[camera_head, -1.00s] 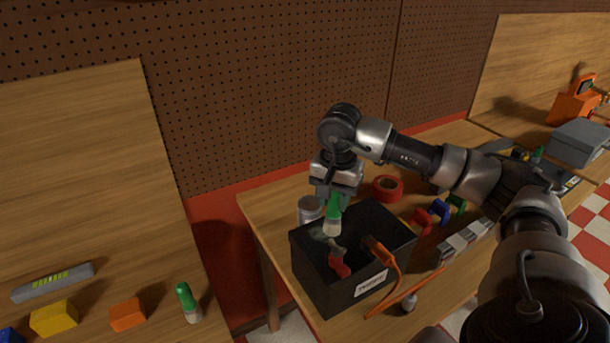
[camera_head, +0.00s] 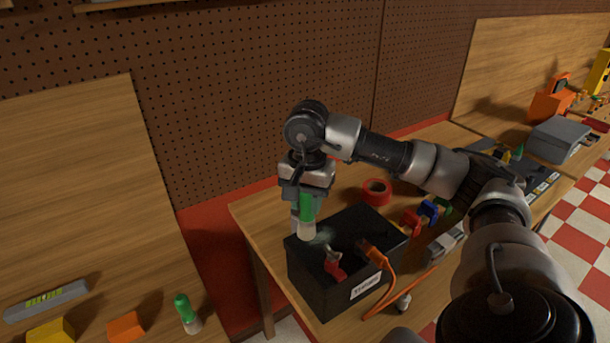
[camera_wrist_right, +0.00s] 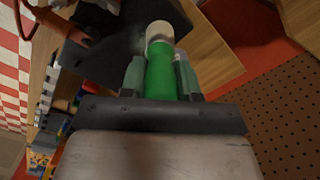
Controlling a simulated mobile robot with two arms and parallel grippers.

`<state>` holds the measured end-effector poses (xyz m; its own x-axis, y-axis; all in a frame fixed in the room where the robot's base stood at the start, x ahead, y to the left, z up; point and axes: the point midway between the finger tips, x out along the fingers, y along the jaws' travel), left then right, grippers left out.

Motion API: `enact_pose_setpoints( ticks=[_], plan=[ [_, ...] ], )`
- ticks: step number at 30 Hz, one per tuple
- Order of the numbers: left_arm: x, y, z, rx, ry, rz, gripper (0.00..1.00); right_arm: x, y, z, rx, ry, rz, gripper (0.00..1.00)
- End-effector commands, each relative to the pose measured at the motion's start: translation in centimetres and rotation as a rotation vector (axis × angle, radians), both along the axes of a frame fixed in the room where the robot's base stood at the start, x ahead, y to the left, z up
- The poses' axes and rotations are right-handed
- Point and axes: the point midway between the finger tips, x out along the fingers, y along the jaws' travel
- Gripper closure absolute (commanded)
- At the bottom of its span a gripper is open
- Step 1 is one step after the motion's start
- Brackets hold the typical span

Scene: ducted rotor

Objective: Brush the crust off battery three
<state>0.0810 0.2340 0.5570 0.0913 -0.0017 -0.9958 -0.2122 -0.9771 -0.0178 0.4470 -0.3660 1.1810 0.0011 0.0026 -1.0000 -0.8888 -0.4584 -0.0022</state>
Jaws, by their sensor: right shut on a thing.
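The black battery (camera_head: 335,283) with a white label (camera_head: 366,285) stands on the wooden table. A pale, greenish-white crust patch (camera_head: 322,237) shows on its top near the left back corner. A red clamp (camera_head: 334,266) and an orange clamp (camera_head: 374,253) are on its top. My right gripper (camera_head: 305,196) is shut on a brush with a green handle (camera_head: 307,208) and pale bristles (camera_head: 306,231). The bristles point down at the battery's left back corner; I cannot tell if they touch. The brush also shows in the right wrist view (camera_wrist_right: 163,75). My left gripper is not in view.
A red tape roll (camera_head: 376,191) lies behind the battery. Red, blue and green clips (camera_head: 428,211) lie to its right. A second green-handled brush (camera_head: 186,312) stands on the left table.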

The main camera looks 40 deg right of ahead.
Motion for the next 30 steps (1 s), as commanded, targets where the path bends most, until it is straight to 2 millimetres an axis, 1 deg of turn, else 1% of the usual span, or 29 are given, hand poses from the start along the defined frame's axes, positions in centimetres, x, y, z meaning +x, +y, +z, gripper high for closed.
enact_pose_setpoints(
  ticks=[1,3,13,16,30],
  plan=[
    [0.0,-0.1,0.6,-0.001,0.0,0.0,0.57,-0.1,0.0,0.8,0.0,-0.001,-0.001,0.93],
    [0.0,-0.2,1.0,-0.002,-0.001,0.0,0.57,-0.2,0.1,1.5,0.0,-0.001,-0.004,0.93],
    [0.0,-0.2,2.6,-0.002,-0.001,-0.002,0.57,-0.6,0.3,4.2,0.0,-0.001,-0.012,0.93],
    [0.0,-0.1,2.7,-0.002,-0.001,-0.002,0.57,-0.7,0.4,4.4,-0.001,0.0,-0.013,0.93],
    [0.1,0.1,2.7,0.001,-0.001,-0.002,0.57,-0.7,0.4,4.3,0.0,0.0,-0.013,0.93]
  ],
)
